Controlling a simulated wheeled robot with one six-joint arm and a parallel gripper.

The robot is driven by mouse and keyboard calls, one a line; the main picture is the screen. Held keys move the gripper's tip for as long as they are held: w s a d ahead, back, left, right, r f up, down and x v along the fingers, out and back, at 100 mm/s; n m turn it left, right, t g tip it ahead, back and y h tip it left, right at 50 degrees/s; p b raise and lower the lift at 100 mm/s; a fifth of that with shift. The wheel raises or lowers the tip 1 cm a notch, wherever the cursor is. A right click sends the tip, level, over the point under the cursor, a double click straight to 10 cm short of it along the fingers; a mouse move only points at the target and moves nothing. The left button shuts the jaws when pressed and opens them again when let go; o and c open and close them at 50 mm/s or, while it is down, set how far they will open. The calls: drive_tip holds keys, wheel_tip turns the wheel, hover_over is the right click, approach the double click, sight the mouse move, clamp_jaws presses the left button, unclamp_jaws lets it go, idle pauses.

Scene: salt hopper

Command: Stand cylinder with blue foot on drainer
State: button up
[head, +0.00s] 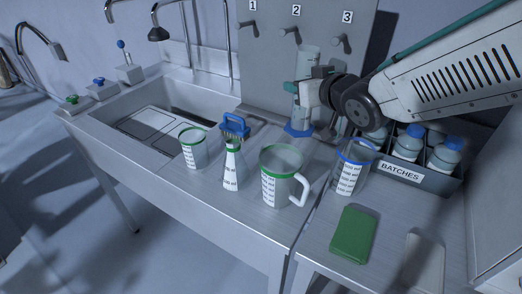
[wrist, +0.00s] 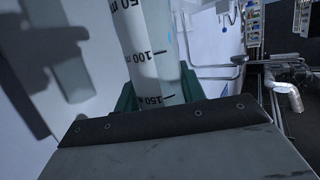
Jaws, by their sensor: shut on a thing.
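The clear graduated cylinder (head: 304,120) with a blue foot (head: 298,131) is upright at the back of the worktop, in front of the grey panel. My gripper (head: 300,89) is shut on its body, above the foot. I cannot tell whether the foot touches the steel. In the wrist view the cylinder (wrist: 150,45), with black volume marks, stands between my teal fingers (wrist: 158,97); its foot is hidden. The steel drainer surface (head: 213,187) seems to be the worktop right of the sink, though its bounds are unclear.
A blue-rimmed jug (head: 349,178), green pad (head: 352,235) and BATCHES crate (head: 402,171) are to the right. The sink (head: 110,115) is left.

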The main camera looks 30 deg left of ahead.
sight(299, 122)
drive_tip(key=f, duration=0.5)
drive_tip(key=shift+w+f, duration=0.3)
drive_tip(key=shift+f, duration=2.3)
drive_tip(key=shift+s+f, duration=0.1)
drive_tip(key=o, duration=1.3)
drive_tip(key=shift+o, duration=0.2)
drive_tip(key=shift+d, duration=0.15)
drive_tip(key=v, duration=1.2)
drive_tip(key=shift+s, duration=0.1)
